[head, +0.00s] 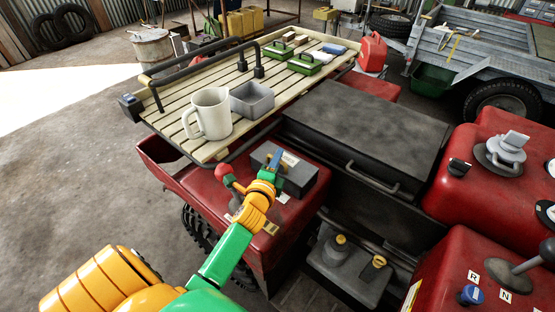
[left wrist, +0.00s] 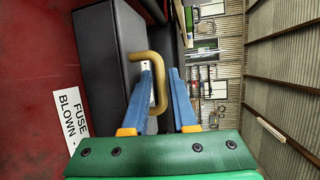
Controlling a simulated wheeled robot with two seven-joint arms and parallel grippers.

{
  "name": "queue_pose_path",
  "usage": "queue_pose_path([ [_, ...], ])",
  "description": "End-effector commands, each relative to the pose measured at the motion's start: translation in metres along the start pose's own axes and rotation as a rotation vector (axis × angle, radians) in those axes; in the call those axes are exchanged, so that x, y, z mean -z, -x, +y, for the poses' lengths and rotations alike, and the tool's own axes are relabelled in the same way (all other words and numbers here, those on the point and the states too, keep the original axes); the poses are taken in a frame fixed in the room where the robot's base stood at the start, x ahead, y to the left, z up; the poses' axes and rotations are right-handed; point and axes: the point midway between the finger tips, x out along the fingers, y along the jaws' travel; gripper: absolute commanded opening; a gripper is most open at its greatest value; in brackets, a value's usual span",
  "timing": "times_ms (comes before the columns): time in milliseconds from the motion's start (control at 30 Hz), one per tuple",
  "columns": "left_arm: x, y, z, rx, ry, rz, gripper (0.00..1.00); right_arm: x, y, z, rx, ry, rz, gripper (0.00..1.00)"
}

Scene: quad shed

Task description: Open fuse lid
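The fuse box (head: 300,179) is a dark grey box on the red body; its lid looks closed. In the left wrist view the fuse lid (left wrist: 105,45) is a dark panel with a bent brass handle (left wrist: 150,56). A white "FUSE BLOWN" label (left wrist: 72,118) is on the red surface beside it. The contact itself is partly hidden. My right gripper is not in view.
A red-knobbed lever (head: 224,172) stands just left of my left gripper. Behind the box is a slatted rack (head: 175,125) with a mug (head: 208,113) and a grey tray (head: 252,100). A black seat-like cover (head: 365,125) lies to the right. Bare concrete floor is at the left.

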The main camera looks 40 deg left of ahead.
Motion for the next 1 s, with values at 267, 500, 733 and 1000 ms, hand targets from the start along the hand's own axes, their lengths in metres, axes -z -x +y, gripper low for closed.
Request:
queue_pose_path([
  [267,0.0001,0.0003,-0.0001,0.000,0.001,0.000,0.00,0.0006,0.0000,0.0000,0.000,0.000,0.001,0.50],
  [500,0.0002,0.0003,-0.0001,0.000,0.001,0.000,0.00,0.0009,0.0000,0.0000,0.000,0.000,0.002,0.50],
  [733,0.0002,0.0004,-0.0001,0.000,0.001,0.000,0.00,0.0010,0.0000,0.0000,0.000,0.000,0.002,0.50],
  [1000,0.0002,0.0004,-0.0001,0.000,0.001,0.000,0.00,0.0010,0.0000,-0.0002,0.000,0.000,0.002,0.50],
])
